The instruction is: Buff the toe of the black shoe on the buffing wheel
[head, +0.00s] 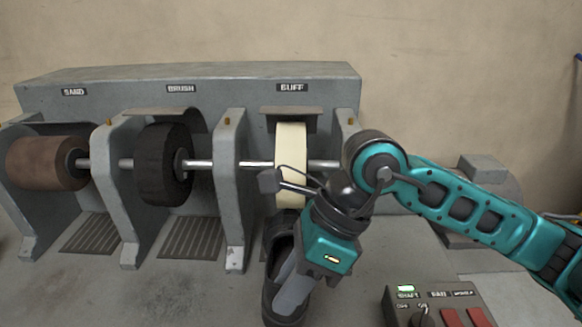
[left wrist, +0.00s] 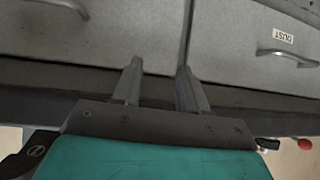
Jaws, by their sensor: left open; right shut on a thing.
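The black shoe (head: 271,292) is in the head view, below the buffing wheel, with its toe end towards the wheel. My right gripper (head: 300,280) is shut on the shoe from above and right, and hides part of it. The cream buffing wheel (head: 290,150) sits on the shaft under the BUFF label. The wheel's lower edge is close to the shoe's toe; whether they touch I cannot tell, as my right arm covers part of that spot. My left gripper (left wrist: 158,75) shows in the left wrist view, open and empty, in front of grey drawers.
A brown sanding drum (head: 45,163) and a dark brush wheel (head: 160,165) are on the same shaft, between grey upright brackets. A control box (head: 440,295) with a lit green indicator and red switches stands at front right. The drawers (left wrist: 240,40) have metal handles; one reads DUST.

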